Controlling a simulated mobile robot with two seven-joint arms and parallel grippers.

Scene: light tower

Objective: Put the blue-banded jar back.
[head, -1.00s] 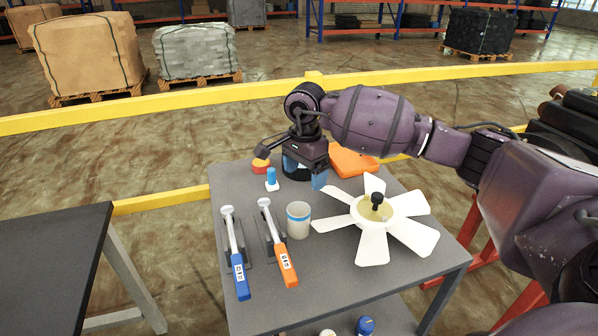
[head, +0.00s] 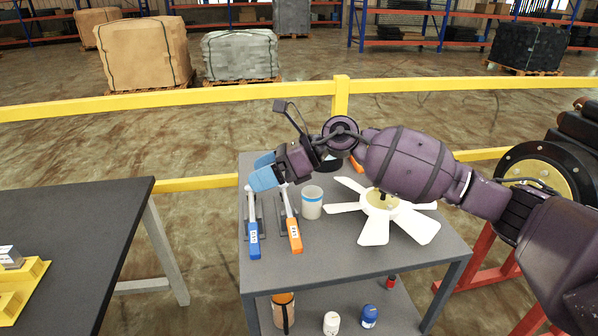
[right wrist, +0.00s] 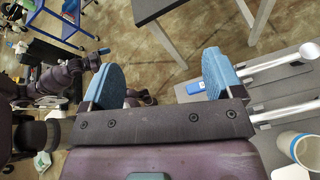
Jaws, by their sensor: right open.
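The blue-banded jar (head: 312,206), a pale cup with a blue band near its rim, stands upright on the grey cart, right of the two wrenches and left of the white fan. It also shows at the lower right edge of the right wrist view (right wrist: 302,150), outside the jaws. My right gripper (head: 263,171) is open and empty, above the heads of the wrenches, left of and behind the jar. In the right wrist view its two blue fingers (right wrist: 160,78) are spread with nothing between them. My left gripper is not seen in the head view.
A blue wrench (head: 254,240) and an orange wrench (head: 294,235) lie in holders. The white fan (head: 375,232) fills the cart's right side. Several containers, including a blue one (head: 369,315), are on the lower shelf. A dark table (head: 75,215) is at left.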

